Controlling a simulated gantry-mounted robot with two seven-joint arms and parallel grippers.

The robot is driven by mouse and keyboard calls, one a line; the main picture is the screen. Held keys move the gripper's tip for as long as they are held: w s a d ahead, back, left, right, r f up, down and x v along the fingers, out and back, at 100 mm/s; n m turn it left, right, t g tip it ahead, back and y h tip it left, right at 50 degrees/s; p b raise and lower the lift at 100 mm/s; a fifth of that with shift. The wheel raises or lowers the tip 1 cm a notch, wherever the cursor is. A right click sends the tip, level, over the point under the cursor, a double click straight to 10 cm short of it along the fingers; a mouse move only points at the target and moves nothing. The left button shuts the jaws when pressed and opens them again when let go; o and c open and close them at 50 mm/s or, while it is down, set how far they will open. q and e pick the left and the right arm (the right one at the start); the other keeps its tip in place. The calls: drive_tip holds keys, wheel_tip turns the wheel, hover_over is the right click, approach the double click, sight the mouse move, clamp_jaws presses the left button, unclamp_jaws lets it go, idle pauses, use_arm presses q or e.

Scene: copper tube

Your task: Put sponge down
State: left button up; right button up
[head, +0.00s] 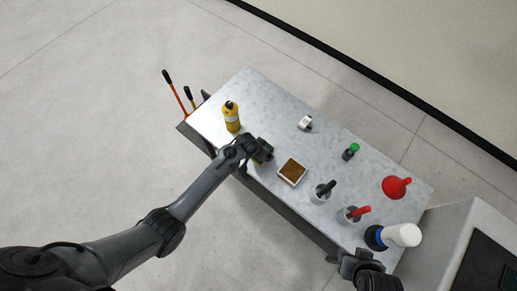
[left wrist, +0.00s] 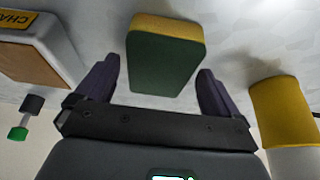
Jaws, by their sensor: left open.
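The sponge (left wrist: 165,60) is a green block with a yellow layer. In the left wrist view it stands on the table just beyond and between the fingertips, with a gap on both sides. My left gripper (left wrist: 157,75) is open around it, not gripping. In the head view my left gripper (head: 264,152) is at the table's near edge and hides most of the sponge. My right gripper (head: 352,262) is at the bottom, beside the table's near right corner; its fingers are not clear.
On the grey table (head: 250,88) a yellow bottle (head: 231,117) stands left of the gripper and a square tray with a brown pad (head: 292,172) right of it. Cups with brushes (head: 322,192), a red funnel (head: 396,187) and a white bottle (head: 403,235) stand further right. The back left is clear.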

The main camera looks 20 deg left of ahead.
use_arm(q)
drive_tip(key=shift+f+b, duration=0.3)
drive_tip(key=p+v, duration=0.2)
drive_tip(key=v, duration=0.7)
drive_tip(key=shift+r+p, duration=0.35)
drive_tip(key=shift+r, duration=0.05)
drive_tip(key=s+a+r, duration=0.1)
drive_tip(key=s+r, duration=0.3)
drive_tip(key=s, duration=0.4)
drive_tip(key=s+a+r, duration=0.2)
drive_tip(key=s+r, duration=0.2)
drive_tip(key=s, duration=0.4)
drive_tip(key=s+a+r+n+y, duration=0.1)
drive_tip(key=s+r, duration=0.4)
drive_tip(key=s, duration=0.3)
drive_tip(key=shift+a+g, duration=0.3)
drive_tip(key=shift+a, duration=0.05)
drive_tip(key=shift+w+r, duration=0.1)
